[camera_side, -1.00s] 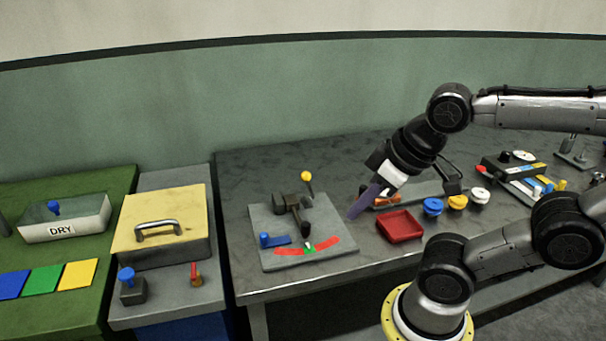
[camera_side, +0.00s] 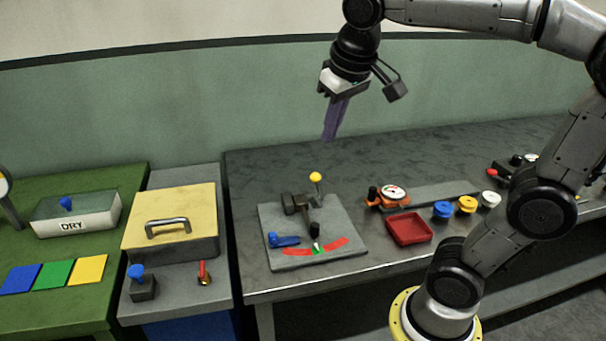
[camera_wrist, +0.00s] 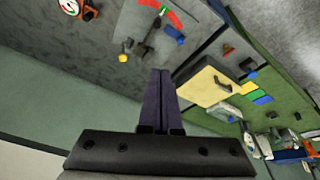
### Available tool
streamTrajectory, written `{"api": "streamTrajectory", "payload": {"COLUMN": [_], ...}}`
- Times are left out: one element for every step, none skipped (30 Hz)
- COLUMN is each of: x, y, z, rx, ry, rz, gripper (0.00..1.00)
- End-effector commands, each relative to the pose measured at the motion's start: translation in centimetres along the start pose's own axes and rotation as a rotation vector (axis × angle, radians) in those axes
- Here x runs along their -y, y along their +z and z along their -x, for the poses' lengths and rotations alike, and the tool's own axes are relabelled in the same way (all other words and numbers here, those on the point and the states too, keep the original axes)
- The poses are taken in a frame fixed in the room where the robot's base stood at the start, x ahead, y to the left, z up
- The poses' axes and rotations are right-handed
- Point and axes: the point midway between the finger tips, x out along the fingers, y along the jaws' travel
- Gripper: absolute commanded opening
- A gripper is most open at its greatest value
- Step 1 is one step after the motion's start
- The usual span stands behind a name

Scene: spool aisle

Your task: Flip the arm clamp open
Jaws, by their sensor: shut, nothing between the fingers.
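A grey plate (camera_side: 335,215) on the bench carries a dark block with an arm (camera_side: 303,206), a yellow-ball lever (camera_side: 315,177), a blue lever piece (camera_side: 284,240) lying low at the left, and a red-green arc (camera_side: 334,245) with a pale pointer. I cannot tell for certain which part is the arm clamp. The wrist view also shows the dark arm (camera_wrist: 147,42), the blue piece (camera_wrist: 174,33) and the yellow ball (camera_wrist: 123,58). My gripper (camera_side: 331,138) is shut and empty, high above and behind the plate, touching nothing. Its purple fingers (camera_wrist: 160,73) are together.
A red tray (camera_side: 409,229), an orange gauge (camera_side: 389,195) and blue, yellow and white knobs (camera_side: 467,204) stand right of the plate. A yellow box lid with a handle (camera_side: 172,221) and a DRY bin (camera_side: 74,215) are at the left. The air around my gripper is clear.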

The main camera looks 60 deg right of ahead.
Motion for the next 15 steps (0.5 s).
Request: {"api": "streamTrajectory", "payload": {"x": [0.0, -0.1, -0.2, -0.2, -0.3, -0.4, -0.5, -0.6, -0.6, -0.7, -0.8, -0.9, -1.0, -1.1, -1.2], "y": [-1.6, -2.5, -3.6, -4.5, -5.3, -6.4, -7.1, -7.9, -8.9, -9.6, -10.3, -11.2, -11.9, -12.5, -13.3], "z": [-0.4, -0.6, -1.0, -1.3, -1.6, -2.1, -2.5, -3.0, -3.7, -4.2, -4.8, -5.6, -6.3, -7.0, -8.0], "rx": [0.022, 0.034, 0.048, 0.059, 0.07, 0.084, 0.095, 0.106, 0.121, 0.132, 0.143, 0.158, 0.17, 0.18, 0.195], "ry": [0.022, 0.036, 0.054, 0.067, 0.079, 0.098, 0.111, 0.123, 0.14, 0.153, 0.165, 0.181, 0.194, 0.206, 0.222], "rz": [-0.018, -0.028, -0.041, -0.052, -0.061, -0.074, -0.084, -0.092, -0.103, -0.111, -0.119, -0.129, -0.136, -0.143, -0.152], "gripper": [0.0, 0.0, 0.0, 0.0, 0.0, 0.0, 0.0, 0.0, 0.0, 0.0, 0.0, 0.0, 0.0, 0.0, 0.0]}}
